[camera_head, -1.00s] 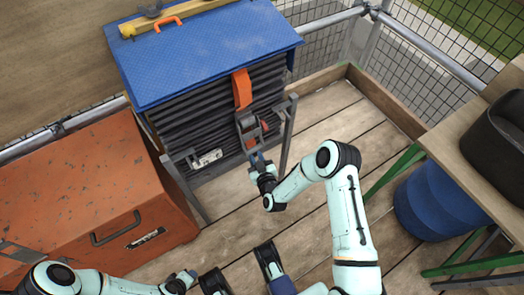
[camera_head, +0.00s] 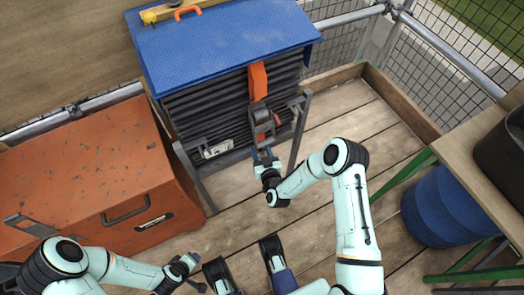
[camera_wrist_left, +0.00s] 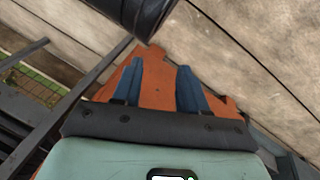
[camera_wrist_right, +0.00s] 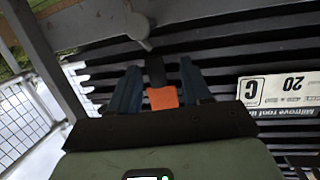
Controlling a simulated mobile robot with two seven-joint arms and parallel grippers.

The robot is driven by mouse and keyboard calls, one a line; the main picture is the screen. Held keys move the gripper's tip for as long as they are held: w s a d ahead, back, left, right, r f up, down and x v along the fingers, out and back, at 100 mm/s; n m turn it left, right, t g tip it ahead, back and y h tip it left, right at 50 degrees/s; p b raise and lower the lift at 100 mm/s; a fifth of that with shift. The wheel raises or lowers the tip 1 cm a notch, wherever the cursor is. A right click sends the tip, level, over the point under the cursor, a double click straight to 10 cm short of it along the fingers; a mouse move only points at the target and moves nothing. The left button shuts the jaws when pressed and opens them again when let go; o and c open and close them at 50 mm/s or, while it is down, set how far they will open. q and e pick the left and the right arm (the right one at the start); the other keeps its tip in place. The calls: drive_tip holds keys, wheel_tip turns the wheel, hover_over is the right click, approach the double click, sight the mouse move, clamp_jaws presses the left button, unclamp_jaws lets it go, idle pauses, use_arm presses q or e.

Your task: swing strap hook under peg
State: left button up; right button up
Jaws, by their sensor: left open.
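An orange strap (camera_head: 257,82) hangs down the front of a dark tile stack (camera_head: 215,108) from under its blue cover (camera_head: 225,45). A grey ratchet buckle (camera_head: 262,118) with orange parts hangs on it. My right gripper (camera_head: 264,155) is just below the buckle. In the right wrist view, an orange strap piece (camera_wrist_right: 162,98) and a dark piece (camera_wrist_right: 155,70) show between its fingers; their grip is unclear. A grey rod with a rounded end (camera_wrist_right: 140,30), perhaps the peg, is above them. My left gripper (camera_head: 198,272) is open and empty at lower left.
A rusty orange chest (camera_head: 80,165) stands left of the stack. Grey posts (camera_head: 299,130) frame the stack's front. A white label (camera_wrist_right: 285,90) is on the tiles. A blue barrel (camera_head: 442,205) and workbench (camera_head: 470,130) stand right. Plank floor (camera_head: 350,115) is clear behind my right arm.

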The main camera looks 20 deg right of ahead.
drive_tip(key=shift+d, duration=0.1)
use_arm(q)
drive_tip(key=s+d+r+g+p, duration=0.1)
drive_tip(key=s+d+r+p, duration=0.1)
drive_tip(key=s+r+p, duration=0.1)
drive_tip(key=shift+s+d+r+h, duration=0.25)
drive_tip(key=shift+s+h, duration=0.15)
drive_tip(key=shift+s, duration=0.25)
use_arm(e)
drive_tip(key=v, duration=1.3)
drive_tip(key=shift+s+r, duration=0.15)
drive_tip(key=shift+s, duration=0.05)
